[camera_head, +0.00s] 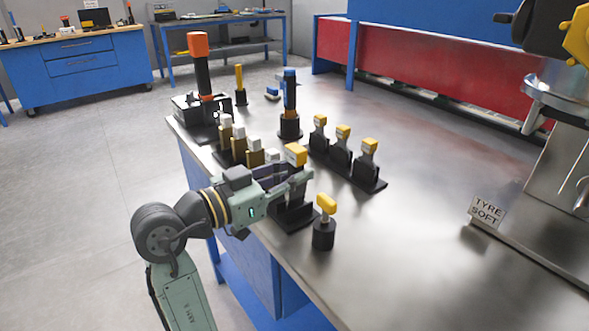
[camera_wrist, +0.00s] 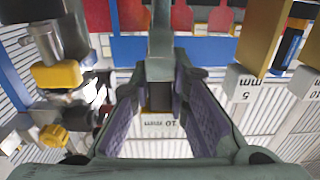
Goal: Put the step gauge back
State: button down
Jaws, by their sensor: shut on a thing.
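My gripper (camera_head: 290,182) reaches in from the left over the near side of the steel bench. Its jaws are shut on a yellow-topped block (camera_head: 295,153), which I take to be the step gauge. The block stands upright above a black base (camera_head: 296,218); I cannot tell whether it touches it. In the wrist view the two purple-padded fingers of my gripper (camera_wrist: 160,115) flank a white label (camera_wrist: 165,122) reading 10 mm, seen upside down. The fingers hide most of the held thing.
White-capped brass blocks (camera_head: 239,131) stand in a row to the left. A black rack with several yellow-capped pieces (camera_head: 343,147) stands beyond. A yellow-knobbed black piece (camera_head: 325,225) is close to the right of my gripper. The right half of the bench (camera_head: 410,240) is mostly clear.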

jog(key=shift+f+b, duration=0.55)
dwell(0.4)
jog(key=c, duration=1.5)
grip_release()
jog(key=shift+o, duration=0.2)
jog(key=v, duration=1.2)
